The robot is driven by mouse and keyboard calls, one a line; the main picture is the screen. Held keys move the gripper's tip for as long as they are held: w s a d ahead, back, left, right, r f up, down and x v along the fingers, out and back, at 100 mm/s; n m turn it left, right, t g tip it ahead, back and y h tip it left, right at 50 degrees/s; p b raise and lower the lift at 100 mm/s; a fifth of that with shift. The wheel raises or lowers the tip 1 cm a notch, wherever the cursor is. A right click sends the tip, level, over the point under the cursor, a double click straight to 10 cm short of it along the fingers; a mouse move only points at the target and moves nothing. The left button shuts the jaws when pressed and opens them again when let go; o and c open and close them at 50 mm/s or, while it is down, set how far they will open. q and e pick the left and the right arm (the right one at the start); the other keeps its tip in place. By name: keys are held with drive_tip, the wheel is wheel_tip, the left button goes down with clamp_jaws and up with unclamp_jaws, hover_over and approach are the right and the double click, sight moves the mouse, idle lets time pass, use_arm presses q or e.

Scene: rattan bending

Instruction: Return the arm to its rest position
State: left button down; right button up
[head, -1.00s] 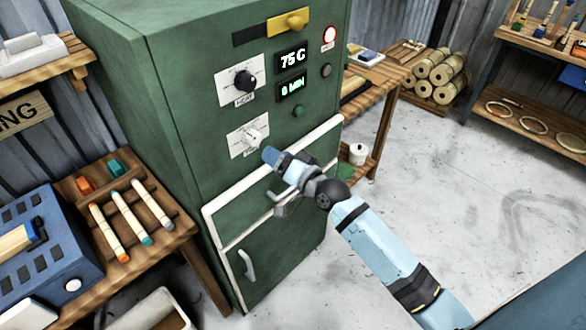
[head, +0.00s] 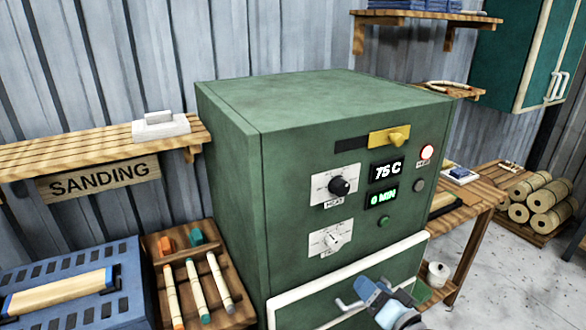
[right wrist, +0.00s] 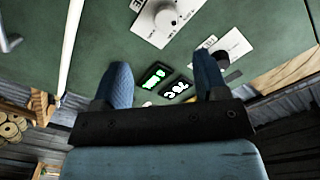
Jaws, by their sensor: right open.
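My right gripper (head: 372,288) is in front of the green steamer cabinet (head: 330,110), low by its white-edged door. In the right wrist view its two blue fingers (right wrist: 165,85) stand apart with nothing between them. Past them show the cabinet's lit displays, upside down. In the head view the displays read 75 C (head: 386,171) and 0 MIN (head: 381,198). The heat knob (head: 339,186) and a lower white-plated knob (head: 333,240) are left of the displays. The gripper looks apart from the knobs. My left gripper is in neither view.
A blue vented box (head: 75,285) and a wooden rack (head: 165,245) with several coloured-tip sticks stand left of the cabinet. A wooden table (head: 470,205) stands to its right. Bundled rolls (head: 545,200) lie far right. Open floor (head: 500,280) is at lower right.

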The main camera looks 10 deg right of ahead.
drive_tip(key=s+a+f+n+g+h+p, duration=0.2)
drive_tip(key=s+f+n+g, duration=0.3)
drive_tip(key=s+f, duration=1.4)
drive_tip(key=s+a+n, duration=0.1)
drive_tip(key=s+n, duration=0.1)
drive_tip(key=shift+s+a+n+g+h, duration=0.15)
drive_tip(key=shift+a+n+g+h, duration=0.15)
drive_tip(key=shift+a+g+h, duration=0.1)
drive_tip(key=shift+c, duration=0.3)
